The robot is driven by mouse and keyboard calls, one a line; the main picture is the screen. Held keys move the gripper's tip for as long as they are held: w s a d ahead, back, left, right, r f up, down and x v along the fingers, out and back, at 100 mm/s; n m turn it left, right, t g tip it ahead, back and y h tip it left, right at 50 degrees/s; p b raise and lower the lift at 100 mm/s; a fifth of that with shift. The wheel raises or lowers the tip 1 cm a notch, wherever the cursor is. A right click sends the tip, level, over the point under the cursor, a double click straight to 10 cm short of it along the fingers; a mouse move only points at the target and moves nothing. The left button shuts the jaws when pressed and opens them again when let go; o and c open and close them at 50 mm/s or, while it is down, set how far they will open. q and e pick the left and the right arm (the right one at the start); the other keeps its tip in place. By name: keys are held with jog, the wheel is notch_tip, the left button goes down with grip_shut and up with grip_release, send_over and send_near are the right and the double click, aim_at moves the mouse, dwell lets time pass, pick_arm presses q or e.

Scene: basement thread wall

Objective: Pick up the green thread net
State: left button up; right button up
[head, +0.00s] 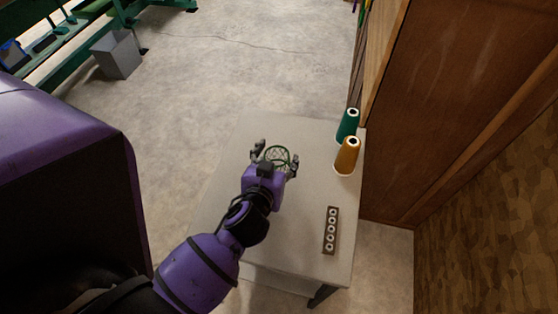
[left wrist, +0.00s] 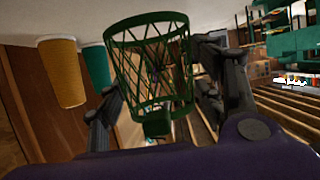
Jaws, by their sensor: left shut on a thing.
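The green thread net (head: 278,155) is a small open mesh basket with a round rim, over the middle of the pale table (head: 230,180). My left gripper (head: 275,157) reaches in from the lower left, with its dark fingers on both sides of the net. It is shut on the net. In the left wrist view the net (left wrist: 150,62) shows large, its wide rim at the top and its narrow end lower, between the fingers (left wrist: 155,95). I cannot tell whether the net touches the table. My right gripper is not in view.
A green thread cone (head: 347,126) and a yellow thread cone (head: 346,157) stand at the table's right edge by the wooden wall (head: 470,90). A dark strip with several round holes (head: 330,231) lies at the front right. A grey bin (head: 118,55) stands on the floor.

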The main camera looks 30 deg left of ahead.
pick_arm(q)
jog(key=a+r+v, duration=0.1)
jog(key=r+v, duration=0.1)
jog(key=v, duration=1.2)
jog(key=shift+w+b, duration=0.25)
jog(key=shift+b, duration=0.2)
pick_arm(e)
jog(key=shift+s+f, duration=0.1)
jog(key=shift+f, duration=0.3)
pick_arm(q)
jog(key=shift+a, duration=0.1)
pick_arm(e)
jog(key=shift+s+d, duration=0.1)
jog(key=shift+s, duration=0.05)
